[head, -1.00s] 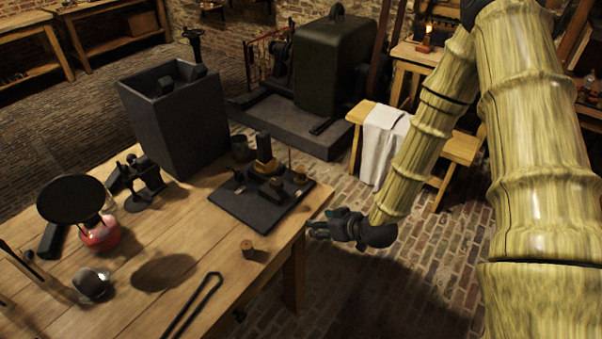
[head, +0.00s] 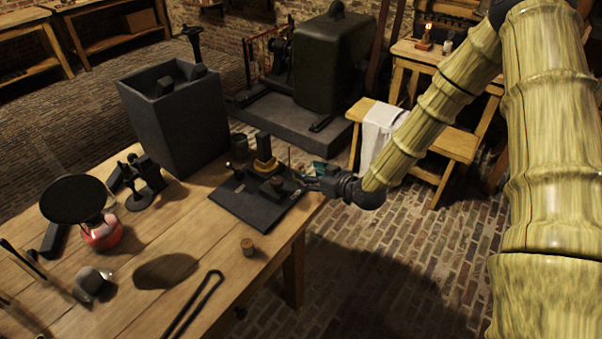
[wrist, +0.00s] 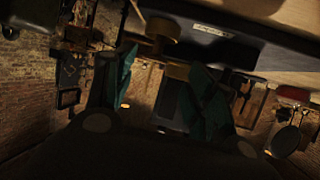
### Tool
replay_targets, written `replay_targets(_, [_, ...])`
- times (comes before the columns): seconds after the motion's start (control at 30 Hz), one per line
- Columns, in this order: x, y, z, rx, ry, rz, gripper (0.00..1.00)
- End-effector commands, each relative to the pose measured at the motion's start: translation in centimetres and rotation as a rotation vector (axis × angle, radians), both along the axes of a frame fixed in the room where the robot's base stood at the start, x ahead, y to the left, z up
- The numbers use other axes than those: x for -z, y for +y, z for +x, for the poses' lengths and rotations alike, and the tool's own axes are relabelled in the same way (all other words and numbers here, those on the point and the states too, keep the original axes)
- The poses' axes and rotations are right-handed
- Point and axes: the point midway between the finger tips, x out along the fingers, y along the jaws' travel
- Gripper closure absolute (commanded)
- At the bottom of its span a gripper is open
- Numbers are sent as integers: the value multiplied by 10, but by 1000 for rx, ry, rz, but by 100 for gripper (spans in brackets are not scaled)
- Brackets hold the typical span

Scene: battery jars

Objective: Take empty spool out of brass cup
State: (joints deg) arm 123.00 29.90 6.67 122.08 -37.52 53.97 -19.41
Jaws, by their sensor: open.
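My gripper (head: 306,180) is open at the right edge of the dark board (head: 242,205), low over the table corner. In the wrist view its two teal-padded fingers (wrist: 160,90) stand apart with a gap between them. That view is dark and upside down. A brass-coloured round piece (wrist: 160,28) shows beyond the gap, near the fingertips; it may be the brass cup. I cannot make out the empty spool clearly. In the head view the gripper covers part of the small brass things at the board's right side.
On the board stand a yellow-based dark block (head: 264,160) and a low dark block (head: 272,190). A small wooden cylinder (head: 248,246) and dark tongs (head: 195,305) lie nearer. A tall grey bin (head: 175,120) stands behind left.

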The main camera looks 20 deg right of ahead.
Motion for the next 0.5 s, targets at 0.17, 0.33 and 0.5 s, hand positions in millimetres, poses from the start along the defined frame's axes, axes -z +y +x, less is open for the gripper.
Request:
replay_targets(0.17, [2,2,8,0,0,0,45])
replay_targets(0.33, [6,4,25,1,0,0,45])
replay_targets(0.5, [14,10,41,1,1,-1,45])
